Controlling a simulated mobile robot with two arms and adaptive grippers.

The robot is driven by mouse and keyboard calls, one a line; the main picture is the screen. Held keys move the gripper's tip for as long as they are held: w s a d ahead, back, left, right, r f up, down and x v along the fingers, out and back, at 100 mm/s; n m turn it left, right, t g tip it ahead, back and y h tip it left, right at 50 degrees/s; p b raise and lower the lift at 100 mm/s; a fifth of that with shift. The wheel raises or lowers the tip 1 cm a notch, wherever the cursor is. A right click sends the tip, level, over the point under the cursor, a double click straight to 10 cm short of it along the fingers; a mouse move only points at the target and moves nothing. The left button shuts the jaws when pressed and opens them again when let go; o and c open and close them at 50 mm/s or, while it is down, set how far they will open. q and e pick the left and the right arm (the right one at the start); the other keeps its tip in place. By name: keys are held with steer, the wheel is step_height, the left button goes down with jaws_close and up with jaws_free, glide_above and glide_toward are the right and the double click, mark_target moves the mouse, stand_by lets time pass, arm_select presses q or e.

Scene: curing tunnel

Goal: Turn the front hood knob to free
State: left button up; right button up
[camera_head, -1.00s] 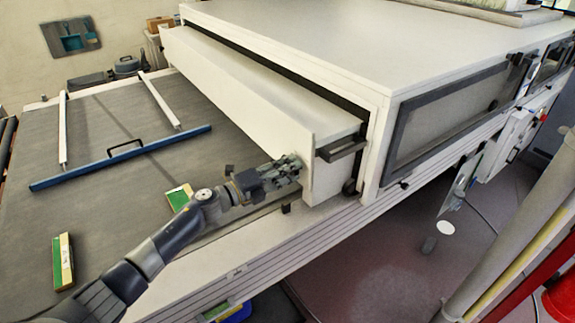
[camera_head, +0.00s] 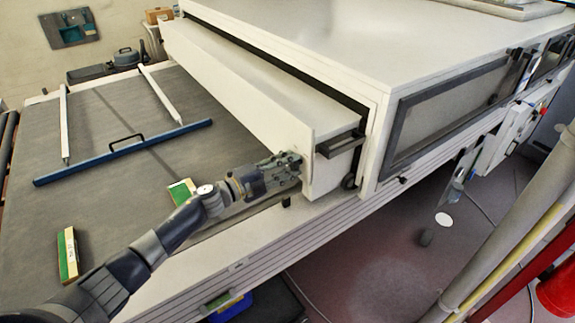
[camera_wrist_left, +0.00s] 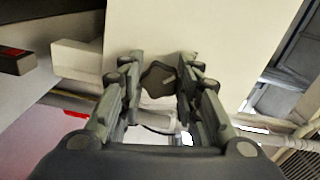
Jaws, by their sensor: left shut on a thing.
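The front hood knob (camera_wrist_left: 158,79) is a dark, lobed knob with a lighter mark on top, on the pale front face of the hood (camera_head: 240,105). In the wrist view it sits between the fingers of my left gripper (camera_wrist_left: 158,76). In the head view my left gripper (camera_head: 286,167) is at the right end of the hood's front face, and its fingers hide most of the knob. My left gripper is shut on the knob. Which setting the knob's mark stands for I cannot tell. My right gripper is not in view.
A dark belt (camera_head: 110,200) runs in front of the hood, with a blue bar (camera_head: 120,153) and green-and-white boxes (camera_head: 68,255) on it. A black handle (camera_head: 340,146) juts from the hood's right end. The white tunnel housing (camera_head: 330,55) stands behind.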

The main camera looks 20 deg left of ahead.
arm_select(q)
steer(key=o, duration=1.1)
steer(key=v, duration=1.2)
steer(key=shift+a, duration=0.1)
